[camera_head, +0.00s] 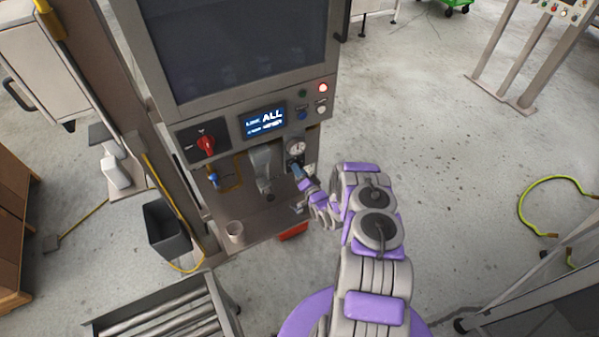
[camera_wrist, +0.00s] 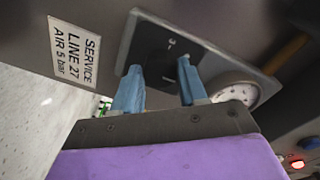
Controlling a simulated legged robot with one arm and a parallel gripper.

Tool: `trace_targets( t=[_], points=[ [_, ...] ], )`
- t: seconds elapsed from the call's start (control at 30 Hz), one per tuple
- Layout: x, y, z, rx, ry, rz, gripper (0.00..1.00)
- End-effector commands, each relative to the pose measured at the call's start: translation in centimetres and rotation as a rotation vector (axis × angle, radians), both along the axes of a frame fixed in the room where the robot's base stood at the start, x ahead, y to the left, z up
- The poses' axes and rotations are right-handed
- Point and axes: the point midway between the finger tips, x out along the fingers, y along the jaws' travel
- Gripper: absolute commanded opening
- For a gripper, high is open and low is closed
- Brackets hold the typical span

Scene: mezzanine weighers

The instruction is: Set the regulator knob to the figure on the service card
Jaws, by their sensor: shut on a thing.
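The service card (camera_wrist: 75,52) is a white label at the left of the wrist view; it reads "SERVICE LINE 27 AIR 5 bar". The regulator knob (camera_wrist: 163,72) is dark and sits on a grey plate, between the blue fingers of my gripper (camera_wrist: 160,85). My gripper is shut on it, and the fingers hide part of it. A round pressure gauge (camera_wrist: 236,88) is right of the fingers; its reading is too small to tell. In the head view the gauge (camera_head: 296,147) is just above my gripper (camera_head: 297,170), at the machine's lower right.
A red rotary switch (camera_head: 206,143) and a lit display (camera_head: 263,121) are on the machine front. A cup (camera_head: 235,233) stands on its lower shelf. A dark bin (camera_head: 166,229) and a roller conveyor (camera_head: 166,318) are left. Open floor lies right, with a yellow-green hose (camera_head: 521,205).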

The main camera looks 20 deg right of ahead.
Motion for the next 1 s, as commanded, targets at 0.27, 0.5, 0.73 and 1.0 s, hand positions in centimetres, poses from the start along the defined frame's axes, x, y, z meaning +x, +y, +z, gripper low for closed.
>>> trace_targets(
  t=[0.27, 0.5, 0.73, 1.0],
  points=[
    [0.0, -0.3, 0.1, -0.002, -0.002, -0.006, 0.54],
    [0.0, -0.2, 0.1, -0.002, -0.001, -0.003, 0.68],
    [-0.4, -0.1, 0.1, -0.003, 0.000, -0.002, 0.68],
    [-4.8, -0.3, 0.1, 0.001, 0.005, -0.006, 0.68]
  ],
)
